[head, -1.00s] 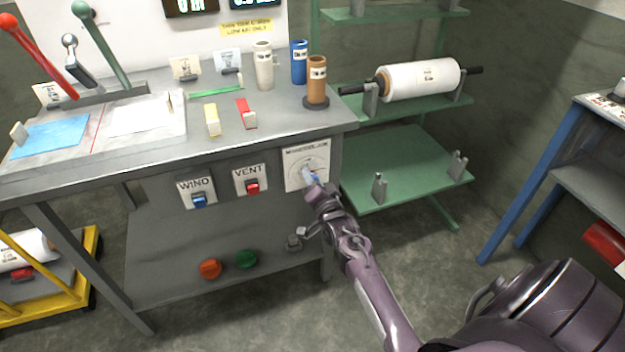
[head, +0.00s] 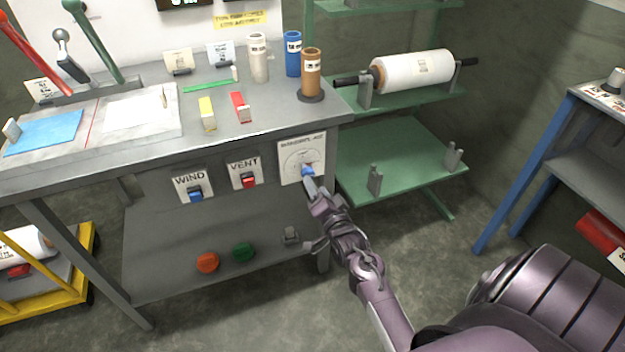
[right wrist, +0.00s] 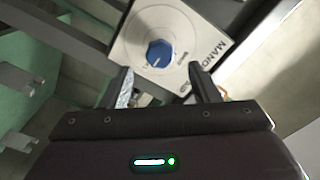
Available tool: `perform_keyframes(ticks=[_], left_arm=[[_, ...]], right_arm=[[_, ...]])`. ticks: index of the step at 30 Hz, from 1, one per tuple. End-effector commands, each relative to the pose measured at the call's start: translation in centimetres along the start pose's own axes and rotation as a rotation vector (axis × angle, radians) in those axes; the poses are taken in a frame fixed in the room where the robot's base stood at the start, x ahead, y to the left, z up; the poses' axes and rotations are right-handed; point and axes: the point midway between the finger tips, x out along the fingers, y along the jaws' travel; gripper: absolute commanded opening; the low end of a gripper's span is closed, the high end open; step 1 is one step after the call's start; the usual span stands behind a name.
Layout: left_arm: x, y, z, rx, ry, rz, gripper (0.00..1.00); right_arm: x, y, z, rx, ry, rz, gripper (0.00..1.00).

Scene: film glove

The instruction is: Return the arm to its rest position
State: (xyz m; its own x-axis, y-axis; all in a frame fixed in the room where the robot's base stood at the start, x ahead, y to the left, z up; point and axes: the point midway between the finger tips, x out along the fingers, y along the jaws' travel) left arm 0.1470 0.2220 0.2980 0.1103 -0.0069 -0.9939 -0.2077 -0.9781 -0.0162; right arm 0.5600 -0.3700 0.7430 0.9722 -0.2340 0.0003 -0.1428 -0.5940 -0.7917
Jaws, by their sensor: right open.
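My right gripper (head: 311,190) is in front of the white dial panel at the right end of the workbench front. In the right wrist view its two fingers (right wrist: 160,85) are apart with nothing between them. The blue knob (right wrist: 160,53) on the panel (right wrist: 185,35) shows beyond the fingertips, clear of them. In the head view the blue knob (head: 307,170) sits just above the fingertips. My right arm (head: 365,270) reaches forward from the lower right. My left gripper is not in view.
The workbench (head: 230,130) carries levers, cylinders and small blocks. WIND (head: 194,188) and VENT (head: 245,175) switches are left of the panel. A green rack (head: 400,160) with a white film roll (head: 415,70) stands to the right. A blue-legged table (head: 520,160) is at far right.

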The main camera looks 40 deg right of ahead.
Motion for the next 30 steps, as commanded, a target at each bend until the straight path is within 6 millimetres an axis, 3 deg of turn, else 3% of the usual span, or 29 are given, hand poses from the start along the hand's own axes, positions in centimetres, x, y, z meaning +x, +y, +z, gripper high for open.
perform_keyframes(ticks=[21,23,26,30], left_arm=[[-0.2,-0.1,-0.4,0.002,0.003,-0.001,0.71],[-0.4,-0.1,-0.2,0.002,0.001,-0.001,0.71],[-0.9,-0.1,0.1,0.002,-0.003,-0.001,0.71],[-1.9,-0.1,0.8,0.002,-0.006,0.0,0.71]], right_arm=[[-0.8,0.3,0.7,-0.009,-0.017,0.011,0.55],[-1.1,1.1,2.0,-0.031,-0.049,0.032,0.55],[-2.4,3.5,6.2,-0.1,-0.152,0.094,0.55],[-6.7,8.5,14.0,-0.261,-0.374,0.201,0.55]])
